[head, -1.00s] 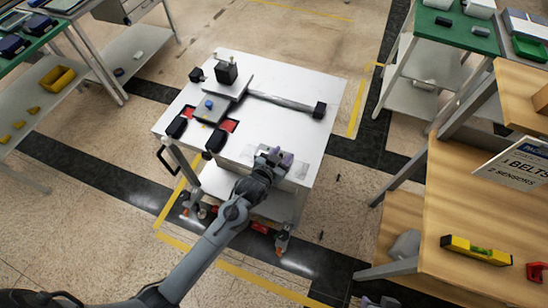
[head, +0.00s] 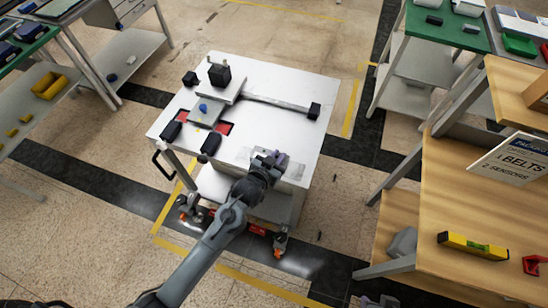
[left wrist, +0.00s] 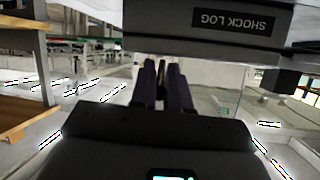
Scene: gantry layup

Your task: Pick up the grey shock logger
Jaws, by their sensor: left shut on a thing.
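The grey shock logger (left wrist: 208,30) fills the top of the left wrist view, its dark SHOCK LOG label upside down. My left gripper (left wrist: 163,85) has its dark purple fingers close together, shut on the logger at its underside as pictured. In the head view, my left gripper (head: 273,160) is over the near right corner of the white cart top; its wrist and fingers mostly hide the logger there. A small part of my right gripper (head: 378,301) shows at the bottom edge, too cut off to tell its state.
The white cart (head: 285,133) carries a grey plate with a blue knob (head: 203,107), black blocks, red patches and a long bar ending in a black block (head: 314,111). A wooden bench (head: 465,205) with a yellow level (head: 473,246) stands right. Green-topped tables stand at both upper sides.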

